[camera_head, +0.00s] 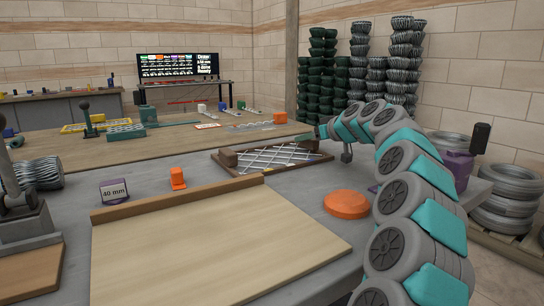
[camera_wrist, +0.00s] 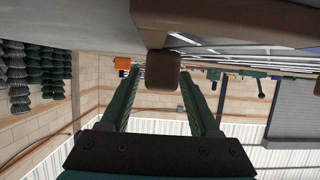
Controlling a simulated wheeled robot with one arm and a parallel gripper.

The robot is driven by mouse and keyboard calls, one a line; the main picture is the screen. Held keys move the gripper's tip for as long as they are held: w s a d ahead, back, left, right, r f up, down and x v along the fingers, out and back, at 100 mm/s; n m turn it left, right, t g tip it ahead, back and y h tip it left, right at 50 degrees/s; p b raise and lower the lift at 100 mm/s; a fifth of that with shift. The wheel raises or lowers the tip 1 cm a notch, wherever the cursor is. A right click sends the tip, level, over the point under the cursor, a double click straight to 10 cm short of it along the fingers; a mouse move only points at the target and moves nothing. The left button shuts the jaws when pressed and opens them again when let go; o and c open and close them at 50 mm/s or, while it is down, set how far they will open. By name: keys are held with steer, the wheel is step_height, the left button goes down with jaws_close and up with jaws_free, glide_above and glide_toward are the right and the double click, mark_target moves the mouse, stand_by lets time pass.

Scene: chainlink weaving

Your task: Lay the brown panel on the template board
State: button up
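A wire-mesh panel (camera_head: 275,156) with a silver diamond lattice lies in a dark shallow frame in the middle of the head view. It has a brown block (camera_head: 228,157) at its left end and another (camera_head: 308,144) at its right end. My gripper (camera_head: 319,133) is at the right block. In the wrist view, a brown block (camera_wrist: 162,72) shows between the two dark green fingers of my gripper (camera_wrist: 161,80). The fingers are apart, with a gap beside the block. A pale wooden board (camera_head: 205,245) with a brown back bar, which looks like the template board, lies bare in front.
An orange disc (camera_head: 346,204) lies right of the board. A small orange block (camera_head: 178,178) and a "40 mm" sign (camera_head: 114,191) stand behind it. A grey machine (camera_head: 25,225) is at the left. Wire coils (camera_head: 510,190) are stacked at the right.

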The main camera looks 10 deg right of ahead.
jaws_close()
stand_by(0.6)
